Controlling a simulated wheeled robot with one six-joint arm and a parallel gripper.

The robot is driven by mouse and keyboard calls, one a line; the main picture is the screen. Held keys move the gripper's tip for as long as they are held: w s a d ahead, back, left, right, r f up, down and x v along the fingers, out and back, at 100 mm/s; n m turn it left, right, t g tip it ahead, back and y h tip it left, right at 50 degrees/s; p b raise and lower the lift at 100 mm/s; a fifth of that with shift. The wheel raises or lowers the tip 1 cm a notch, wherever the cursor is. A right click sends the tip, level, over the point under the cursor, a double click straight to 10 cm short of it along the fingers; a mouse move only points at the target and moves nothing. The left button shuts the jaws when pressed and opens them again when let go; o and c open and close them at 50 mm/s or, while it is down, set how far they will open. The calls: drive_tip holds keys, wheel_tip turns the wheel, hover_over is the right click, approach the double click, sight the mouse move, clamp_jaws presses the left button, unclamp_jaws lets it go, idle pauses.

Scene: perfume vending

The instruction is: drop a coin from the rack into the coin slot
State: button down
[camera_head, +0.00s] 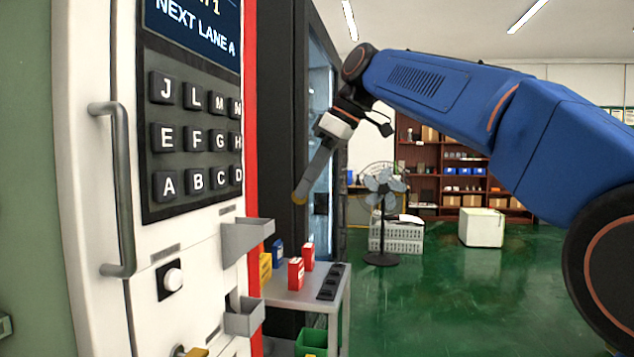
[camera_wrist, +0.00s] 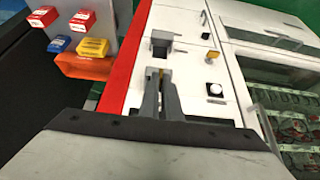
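My gripper (camera_head: 302,194) points down in front of the vending machine, in the air above the small side table. In the wrist view my gripper's fingers (camera_wrist: 161,82) are close together with a thin gold coin (camera_wrist: 161,72) between the tips. The coin also shows as a gold edge at the fingertips in the head view (camera_head: 299,199). A grey open-topped chute (camera_head: 247,240) juts from the white panel, lower and left of the gripper; a second grey chute (camera_head: 244,318) is below it. I cannot tell which leads to the coin slot. A black slotted rack (camera_head: 330,283) lies on the table.
The white panel (camera_head: 190,260) carries a black keypad (camera_head: 197,135), a long grey handle (camera_head: 122,190) and a round white button (camera_head: 173,279). Red boxes (camera_head: 296,274), a blue box (camera_head: 278,250) and a yellow box (camera_head: 265,266) stand on the side table (camera_head: 285,298). Open green floor lies right.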

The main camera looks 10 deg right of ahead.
drive_tip(key=shift+w+a+f, duration=0.6)
drive_tip(key=shift+a+f, duration=0.25)
drive_tip(key=shift+a, duration=0.75)
drive_tip(key=shift+w+a+f, duration=0.6)
drive_tip(key=shift+a+f, duration=0.3)
drive_tip(key=shift+a, duration=0.75)
drive_tip(key=shift+w+a+f, duration=0.6)
drive_tip(key=shift+a+f, duration=0.25)
drive_tip(key=shift+a, duration=0.75)
drive_tip(key=c, duration=1.9)
unclamp_jaws()
drive_tip(key=v, duration=1.7)
drive_tip(key=shift+d+r, duration=0.1)
drive_tip(key=shift+r, duration=0.1)
